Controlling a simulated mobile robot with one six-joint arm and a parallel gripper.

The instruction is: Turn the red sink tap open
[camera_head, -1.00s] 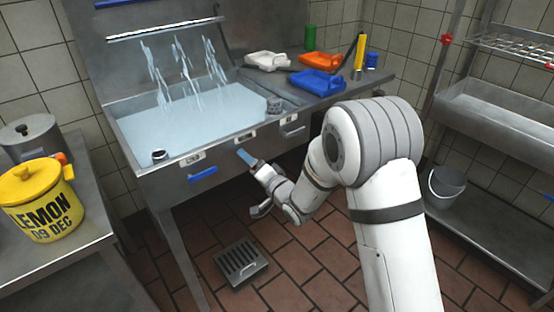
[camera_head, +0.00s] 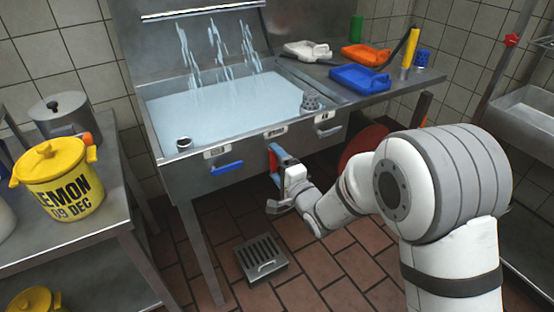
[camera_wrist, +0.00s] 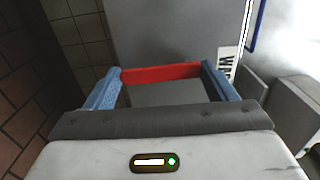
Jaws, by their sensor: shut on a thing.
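The red sink tap (camera_head: 272,161) is a small bar on the front panel of the steel sink (camera_head: 185,182), below the middle label. My gripper (camera_head: 279,158) is at the panel with its blue fingers around the tap. In the wrist view the red tap (camera_wrist: 160,74) spans the gap between the two blue fingertips of my gripper (camera_wrist: 162,79). My gripper is shut on it. The tap's mount is hidden from me. In the head view, my fingers partly cover the tap.
A blue handle (camera_head: 227,168) sits left on the same panel. Water streams (camera_head: 220,52) fall into the full basin (camera_head: 225,105). A yellow lemon pot (camera_head: 58,184) stands on the left table. A floor drain (camera_head: 261,259) lies below. A red round thing (camera_head: 360,143) is partly behind my arm.

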